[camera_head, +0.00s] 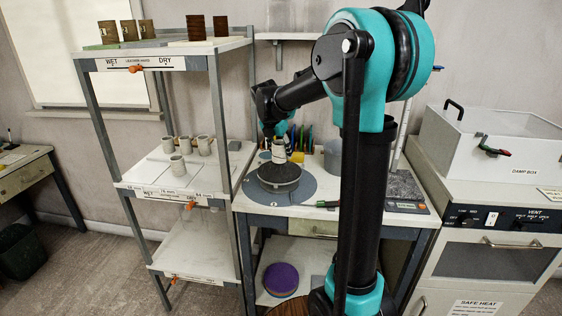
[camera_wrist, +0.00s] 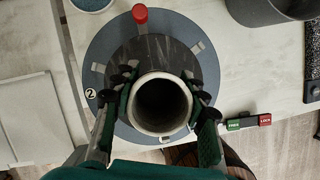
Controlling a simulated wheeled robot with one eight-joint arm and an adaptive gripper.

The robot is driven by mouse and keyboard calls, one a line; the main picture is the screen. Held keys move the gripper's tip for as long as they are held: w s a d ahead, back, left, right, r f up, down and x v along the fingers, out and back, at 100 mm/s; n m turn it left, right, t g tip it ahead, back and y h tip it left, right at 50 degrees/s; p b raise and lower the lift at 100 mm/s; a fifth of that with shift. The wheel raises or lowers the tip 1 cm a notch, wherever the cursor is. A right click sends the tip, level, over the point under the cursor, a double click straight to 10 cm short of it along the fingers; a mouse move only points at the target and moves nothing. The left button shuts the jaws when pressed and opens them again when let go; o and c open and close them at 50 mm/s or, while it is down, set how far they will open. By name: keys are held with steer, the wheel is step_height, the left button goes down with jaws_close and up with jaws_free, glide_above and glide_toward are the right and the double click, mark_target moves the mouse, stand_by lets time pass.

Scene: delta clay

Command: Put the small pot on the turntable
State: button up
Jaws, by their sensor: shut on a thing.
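The small pot (camera_wrist: 160,104) is a pale, open-topped cylinder, seen from above in the wrist view. My gripper (camera_wrist: 158,90) is shut on it, with a green-and-black finger on each side of its wall. In the head view the pot (camera_head: 279,155) is upright below my gripper (camera_head: 274,138), over the back part of the turntable (camera_head: 279,174). The turntable is a dark disc on a blue-grey round base (camera_head: 301,190). The wrist view shows the dark disc (camera_wrist: 152,48) behind and under the pot. I cannot tell whether the pot touches it.
A FREE/LOCK switch (camera_wrist: 248,121) lies right of the base. A dark grey bucket (camera_head: 333,158) stands at the back right. The shelf rack (camera_head: 185,176) on the left holds several pale pots. A damp box (camera_head: 490,145) is at right.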

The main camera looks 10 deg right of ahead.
mark_target(281, 160)
steer(key=shift+f, duration=2.05)
steer(key=shift+f, duration=0.15)
steer(key=o, duration=1.2)
